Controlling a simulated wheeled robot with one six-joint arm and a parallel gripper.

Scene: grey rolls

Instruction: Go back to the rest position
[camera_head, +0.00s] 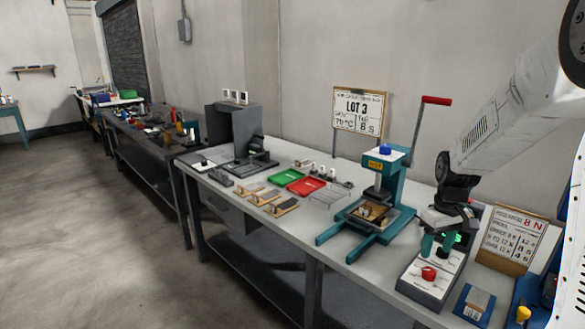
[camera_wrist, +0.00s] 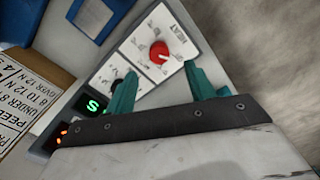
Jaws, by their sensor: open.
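My gripper (camera_head: 436,248) hangs from the white arm at the right of the head view, above a control box (camera_head: 420,290) on the bench. In the wrist view my gripper (camera_wrist: 160,72) has its two teal fingers spread apart with nothing between them. Beyond the fingers is the control box (camera_wrist: 137,57) with its red knob (camera_wrist: 159,52), marked HEAT. The knob (camera_head: 429,274) also shows in the head view, below my gripper. A black knob lies close to the left finger in the wrist view. A green display (camera_wrist: 91,105) glows at the box's side.
A teal press (camera_head: 392,180) with a red-handled lever stands left of my gripper. A sign board (camera_head: 508,240) stands at the right, near a blue block holder (camera_head: 474,304). Red (camera_head: 305,186) and green trays lie farther left. Open floor (camera_head: 90,240) is at the left.

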